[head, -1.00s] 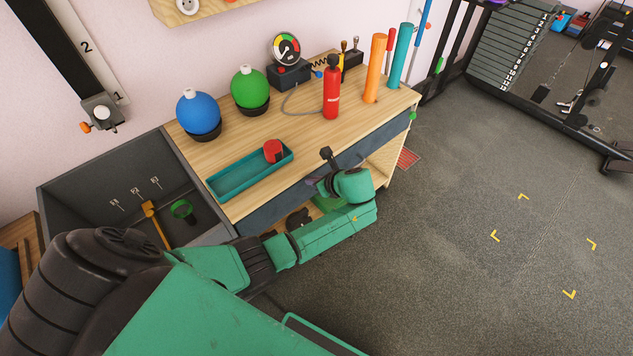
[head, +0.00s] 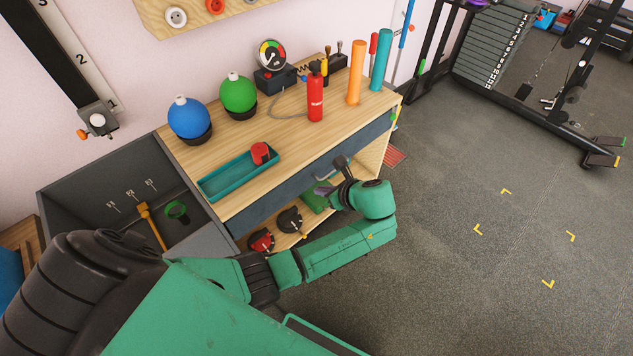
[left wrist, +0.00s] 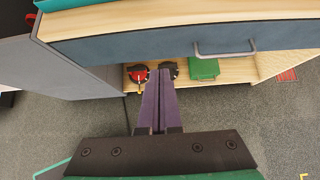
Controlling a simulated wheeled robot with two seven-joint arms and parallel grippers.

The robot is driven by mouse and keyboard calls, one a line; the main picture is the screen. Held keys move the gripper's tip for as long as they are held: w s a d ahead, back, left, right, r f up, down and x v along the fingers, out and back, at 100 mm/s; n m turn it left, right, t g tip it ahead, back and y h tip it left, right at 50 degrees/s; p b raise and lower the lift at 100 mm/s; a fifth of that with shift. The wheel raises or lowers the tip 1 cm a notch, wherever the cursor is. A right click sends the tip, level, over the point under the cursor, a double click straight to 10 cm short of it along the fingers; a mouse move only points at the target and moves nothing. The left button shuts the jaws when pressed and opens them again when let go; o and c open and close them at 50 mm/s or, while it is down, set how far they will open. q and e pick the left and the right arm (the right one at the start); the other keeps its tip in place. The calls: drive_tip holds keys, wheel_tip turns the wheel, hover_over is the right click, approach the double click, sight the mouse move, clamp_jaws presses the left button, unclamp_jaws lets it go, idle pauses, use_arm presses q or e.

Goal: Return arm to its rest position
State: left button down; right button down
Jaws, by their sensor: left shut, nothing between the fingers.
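My left arm reaches in from the lower left in the head view. My left gripper (head: 325,190) is small and partly hidden by its own wrist, in front of the bench's drawer front. In the left wrist view its two dark purple fingers (left wrist: 160,102) lie together, shut with nothing between them. They point toward the open lower shelf and appear apart from the bench. My right gripper is in neither view.
The wooden bench (head: 215,150) carries a teal tray (head: 210,188) with a red cylinder (head: 261,154). Its drawer handle (left wrist: 225,50) juts out. A red-and-black round item (head: 261,241) and a green box (left wrist: 204,69) sit on the lower shelf. Open floor (head: 450,270) lies right.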

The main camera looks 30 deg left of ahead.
use_arm(q)
drive_tip(key=shift+d, duration=0.1)
drive_tip(key=s+a+f+n+g+h+p, duration=0.1)
drive_tip(key=s+f+n+h+p, duration=0.25)
drive_tip(key=s+f, duration=0.6)
drive_tip(key=s+a+f+n+g+h+p, duration=0.25)
drive_tip(key=s+f+n, duration=0.35)
drive_tip(key=f, duration=0.6)
drive_tip(key=s+a+f+n+h+p, duration=0.1)
drive_tip(key=s+f+n, duration=0.2)
drive_tip(key=s, duration=0.7)
drive_tip(key=s+a+f+n+h+p, duration=0.1)
drive_tip(key=s+a+f+n, duration=0.1)
drive_tip(key=s+n, duration=0.5)
drive_tip(key=s+f+t, duration=0.1)
drive_tip(key=s, duration=0.3)
drive_tip(key=shift+h, duration=0.4)
drive_tip(key=shift+n, duration=0.25)
